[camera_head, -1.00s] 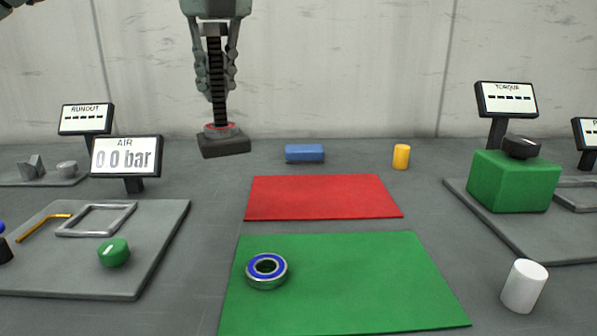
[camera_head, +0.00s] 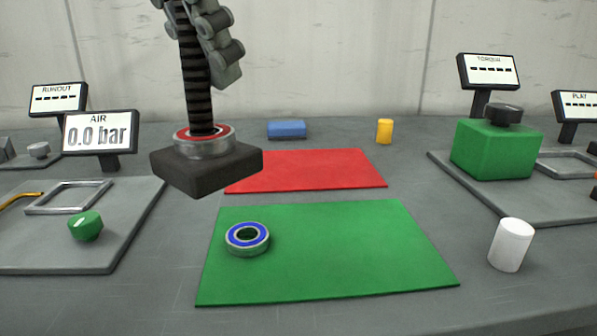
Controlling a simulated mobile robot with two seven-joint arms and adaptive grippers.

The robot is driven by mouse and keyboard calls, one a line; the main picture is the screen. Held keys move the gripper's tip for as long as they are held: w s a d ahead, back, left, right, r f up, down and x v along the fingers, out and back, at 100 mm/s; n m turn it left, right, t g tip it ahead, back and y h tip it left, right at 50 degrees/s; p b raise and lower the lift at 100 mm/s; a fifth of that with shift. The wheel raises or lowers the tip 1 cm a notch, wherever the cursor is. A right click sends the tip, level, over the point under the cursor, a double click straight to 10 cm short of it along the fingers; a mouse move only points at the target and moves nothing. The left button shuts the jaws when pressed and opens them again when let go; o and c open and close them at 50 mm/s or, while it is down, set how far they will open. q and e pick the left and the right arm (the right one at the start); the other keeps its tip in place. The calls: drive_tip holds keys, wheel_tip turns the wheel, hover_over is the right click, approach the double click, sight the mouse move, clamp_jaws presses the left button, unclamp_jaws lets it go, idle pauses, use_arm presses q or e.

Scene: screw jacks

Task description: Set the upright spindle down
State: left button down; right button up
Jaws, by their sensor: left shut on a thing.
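The spindle (camera_head: 197,88) is a dark threaded rod standing upright on a dark square base (camera_head: 207,170), with a red-topped metal ring (camera_head: 204,142) around its foot. My left gripper (camera_head: 202,45) is shut on the upper part of the rod, whose top is out of the picture. The base appears held up in the air, in front of the red mat's left edge in the picture. The red mat (camera_head: 310,170) lies behind the green mat (camera_head: 330,250). A bearing with a blue face (camera_head: 247,238) lies on the green mat's left part. My right gripper is not in view.
A grey plate (camera_head: 120,235) with a green knob (camera_head: 85,226) and metal frame is at left, near the AIR display (camera_head: 100,133). A green block (camera_head: 495,150) stands at right. Most of the green mat is bare.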

use_arm(q)
drive_tip(key=w+d+f, duration=0.4)
drive_tip(key=d+f, duration=0.6)
drive_tip(key=d, duration=0.1)
drive_tip(key=shift+w+f+p, duration=0.15)
drive_tip(key=shift+f+p, duration=0.25)
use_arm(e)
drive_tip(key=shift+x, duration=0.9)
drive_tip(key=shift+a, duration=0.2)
use_arm(q)
drive_tip(key=shift+f, duration=0.15)
drive_tip(key=c, duration=1.9)
unclamp_jaws()
drive_tip(key=shift+a+f, duration=0.1)
drive_tip(key=o, duration=0.4)
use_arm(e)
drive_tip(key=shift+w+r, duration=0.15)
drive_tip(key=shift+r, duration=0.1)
